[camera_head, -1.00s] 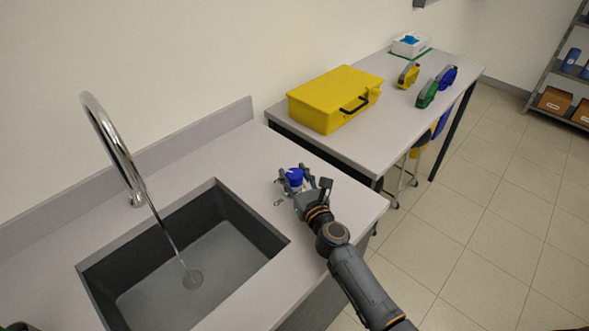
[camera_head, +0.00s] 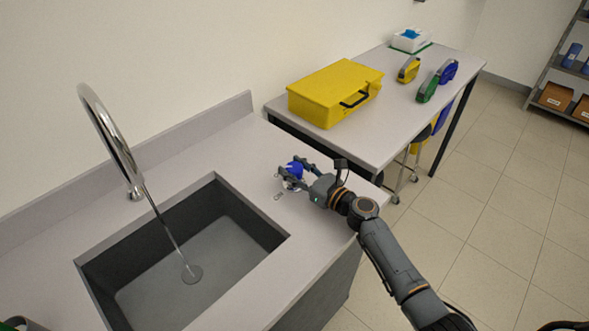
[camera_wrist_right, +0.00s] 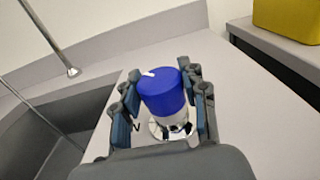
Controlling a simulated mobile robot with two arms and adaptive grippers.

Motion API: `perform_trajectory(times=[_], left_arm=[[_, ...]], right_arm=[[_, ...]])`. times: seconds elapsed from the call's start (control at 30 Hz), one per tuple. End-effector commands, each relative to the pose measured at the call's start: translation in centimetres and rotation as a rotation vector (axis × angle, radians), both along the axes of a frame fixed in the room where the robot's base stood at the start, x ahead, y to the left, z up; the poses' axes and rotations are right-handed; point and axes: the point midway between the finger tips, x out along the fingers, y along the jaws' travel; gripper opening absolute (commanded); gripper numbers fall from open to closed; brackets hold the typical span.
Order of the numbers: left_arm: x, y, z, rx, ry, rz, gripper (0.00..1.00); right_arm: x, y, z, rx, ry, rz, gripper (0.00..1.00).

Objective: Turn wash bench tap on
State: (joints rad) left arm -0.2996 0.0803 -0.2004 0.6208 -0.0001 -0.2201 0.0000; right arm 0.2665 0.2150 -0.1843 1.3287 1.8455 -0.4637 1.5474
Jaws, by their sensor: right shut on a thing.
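The blue tap knob (camera_head: 295,169), with a white mark on its top, stands on a chrome base on the wash bench (camera_head: 240,160), right of the sink. My right gripper (camera_head: 290,178) is shut on the knob, its fingers on either side. In the right wrist view the knob (camera_wrist_right: 162,92) sits upright between the fingers (camera_wrist_right: 164,105). The chrome spout (camera_head: 110,140) arches over the dark sink (camera_head: 130,297). A thin stream of water (camera_head: 167,236) runs from it to the drain (camera_head: 192,274). My left gripper is not in view.
A low upstand (camera_head: 170,137) runs along the bench's back. Small marks (camera_head: 278,197) lie beside the knob.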

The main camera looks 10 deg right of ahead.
Motion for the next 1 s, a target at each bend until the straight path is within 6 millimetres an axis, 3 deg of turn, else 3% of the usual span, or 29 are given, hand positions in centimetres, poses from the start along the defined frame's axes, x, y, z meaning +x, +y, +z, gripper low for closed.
perform_trajectory(times=[0.2, 0.23, 0.33, 0.73, 1.0], left_arm=[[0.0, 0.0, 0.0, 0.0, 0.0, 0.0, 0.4], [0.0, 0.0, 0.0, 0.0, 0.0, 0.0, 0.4], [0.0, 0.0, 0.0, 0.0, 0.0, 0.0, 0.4], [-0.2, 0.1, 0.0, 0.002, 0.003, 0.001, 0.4], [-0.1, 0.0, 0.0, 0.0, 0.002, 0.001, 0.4]], right_arm=[[0.0, 0.0, 0.0, -0.001, -0.001, -0.001, 0.12], [0.0, 0.0, 0.0, -0.001, -0.001, -0.001, 0.49], [0.0, 0.0, 0.0, -0.001, -0.001, -0.001, 0.67], [-0.6, -0.4, 0.0, -0.002, -0.001, -0.002, 0.67], [-4.9, -3.3, -0.1, -0.003, 0.001, -0.002, 0.67]])
